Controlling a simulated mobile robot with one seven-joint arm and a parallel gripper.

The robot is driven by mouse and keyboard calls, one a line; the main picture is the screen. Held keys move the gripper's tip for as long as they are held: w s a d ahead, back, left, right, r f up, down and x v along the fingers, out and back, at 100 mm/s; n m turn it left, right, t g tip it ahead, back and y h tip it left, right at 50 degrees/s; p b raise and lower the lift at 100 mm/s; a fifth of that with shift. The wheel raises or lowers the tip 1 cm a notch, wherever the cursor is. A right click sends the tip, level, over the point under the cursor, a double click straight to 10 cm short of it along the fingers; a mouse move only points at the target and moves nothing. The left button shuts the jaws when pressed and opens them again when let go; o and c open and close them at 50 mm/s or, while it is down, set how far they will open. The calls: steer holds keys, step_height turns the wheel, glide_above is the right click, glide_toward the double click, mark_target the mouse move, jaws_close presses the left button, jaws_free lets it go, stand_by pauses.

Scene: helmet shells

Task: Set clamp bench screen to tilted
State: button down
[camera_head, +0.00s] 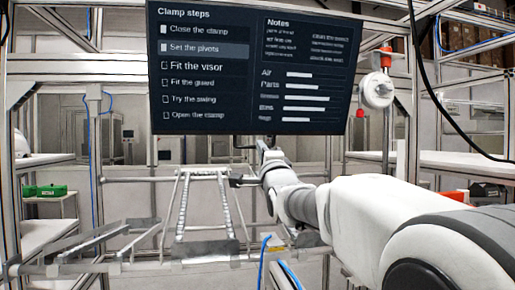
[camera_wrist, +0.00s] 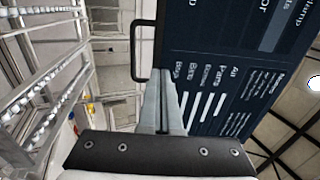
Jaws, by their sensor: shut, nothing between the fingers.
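The clamp bench screen (camera_head: 205,88) is a dark panel headed "Clamp steps" and "Notes", hanging at the top middle of the head view. Its bottom edge looks about level; I cannot tell how far it leans. The screen (camera_wrist: 225,75) appears turned sideways in the wrist view, with a black loop handle (camera_wrist: 134,58) on its lower edge. My gripper (camera_wrist: 163,72) is shut and empty, its fingertips overlapping one end of the handle in the picture; contact is unclear. In the head view, my gripper (camera_head: 263,146) is just below the screen's bottom edge, small and partly hidden by the wrist.
Metal frame posts (camera_head: 395,110) stand on both sides of the screen. A rack with roller rails (camera_head: 225,205) lies below and left of my arm. A white round device with a red top (camera_head: 376,90) hangs right of the screen. A black cable (camera_head: 425,80) loops down at the right.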

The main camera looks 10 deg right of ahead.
steer(key=v, duration=0.4)
steer(key=shift+s+b, duration=0.3)
steer(key=shift+s, duration=0.1)
steer(key=s+a+f+n+g+p, duration=0.1)
steer(key=s+f+n+g+p, duration=0.1)
steer(key=s+f+n+g, duration=0.6)
steer(key=s+a+f+n+g+p, duration=0.1)
steer(key=s+f+n+g+p, duration=0.2)
steer(key=s+f+n+g, duration=0.5)
steer(key=s+f+n, duration=0.1)
steer(key=s+f, duration=0.5)
steer(key=s, duration=0.2)
steer(key=s+f+n, duration=0.1)
steer(key=s+f, duration=0.5)
steer(key=s, duration=0.3)
steer(key=shift+s+g+p, duration=0.2)
steer(key=shift+g+p, duration=0.1)
steer(key=shift+g, duration=0.1)
steer(key=shift+a, duration=0.1)
